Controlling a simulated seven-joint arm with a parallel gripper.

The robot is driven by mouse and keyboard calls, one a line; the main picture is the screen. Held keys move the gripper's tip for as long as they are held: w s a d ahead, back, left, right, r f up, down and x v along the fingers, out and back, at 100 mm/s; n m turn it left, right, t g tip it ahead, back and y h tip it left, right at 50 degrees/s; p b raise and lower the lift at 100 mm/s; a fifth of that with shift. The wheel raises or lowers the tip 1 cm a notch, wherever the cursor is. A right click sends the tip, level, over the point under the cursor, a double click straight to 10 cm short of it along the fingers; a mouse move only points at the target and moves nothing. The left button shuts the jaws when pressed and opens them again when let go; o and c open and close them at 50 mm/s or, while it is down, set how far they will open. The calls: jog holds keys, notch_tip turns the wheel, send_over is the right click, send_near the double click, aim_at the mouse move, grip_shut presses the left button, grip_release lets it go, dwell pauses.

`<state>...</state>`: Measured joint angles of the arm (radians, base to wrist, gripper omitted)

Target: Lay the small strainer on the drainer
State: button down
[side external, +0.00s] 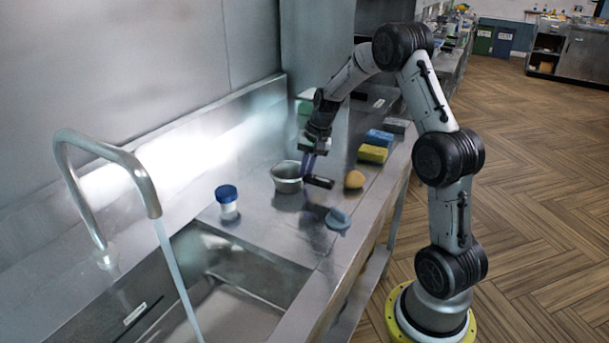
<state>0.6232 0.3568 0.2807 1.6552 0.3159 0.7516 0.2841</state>
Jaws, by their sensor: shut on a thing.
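The small strainer is a grey metal basket (286,178) with a dark handle (321,182) pointing right. My gripper (308,171) points down over the counter and is shut on the strainer near where the handle meets the basket. The fingertips partly hide that join. The strainer looks about level, with a dark patch beneath it on the metal; I cannot tell whether it touches the surface. The drainer seems to be the bare steel surface (275,236) beside the sink, though its borders are not clear.
A blue-lidded white jar (228,203) stands left of the strainer, near the sink (235,265). A blue-grey item (338,219) and a tan round item (354,179) lie to the right. Sponges (373,154) lie farther back. Water runs from the tap (148,190).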

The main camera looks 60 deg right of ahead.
jog(key=shift+f, duration=0.1)
jog(key=c, duration=1)
grip_release()
jog(key=shift+c, duration=0.2)
jog(key=v, duration=1.2)
jog(key=s+a+r+n+h, duration=0.1)
jog(key=s+a+r+n, duration=0.2)
jog(key=a, duration=0.4)
jog(key=s+a+r+n, duration=0.2)
jog(key=s+a+r, duration=0.15)
jog(key=a, duration=0.35)
jog(key=s+a+f+n+t, duration=0.2)
jog(key=s+a+n, duration=0.6)
jog(key=s, duration=0.6)
jog(key=shift+s+a+f+t, duration=0.3)
jog(key=shift+a+f+t, duration=0.15)
jog(key=shift+a, duration=0.7)
